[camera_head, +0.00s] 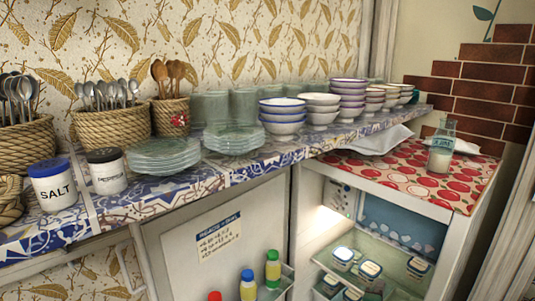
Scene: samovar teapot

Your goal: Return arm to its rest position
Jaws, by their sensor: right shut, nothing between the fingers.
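Neither of my arms nor my grippers can be made out in the head view. The view takes in a long shelf (205,183) with a blue and white patterned top. Below it on the right is a small fridge (450,235) with its door (180,250) standing open.
The shelf carries a salt jar (55,192), a dark-lidded jar (107,178), spoon baskets (112,128), glass plates (165,155) and stacked bowls (283,117). A glass bottle (441,150) stands on the fridge's red cloth (400,172). Containers (370,270) sit inside; bottles (248,287) stand in the door.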

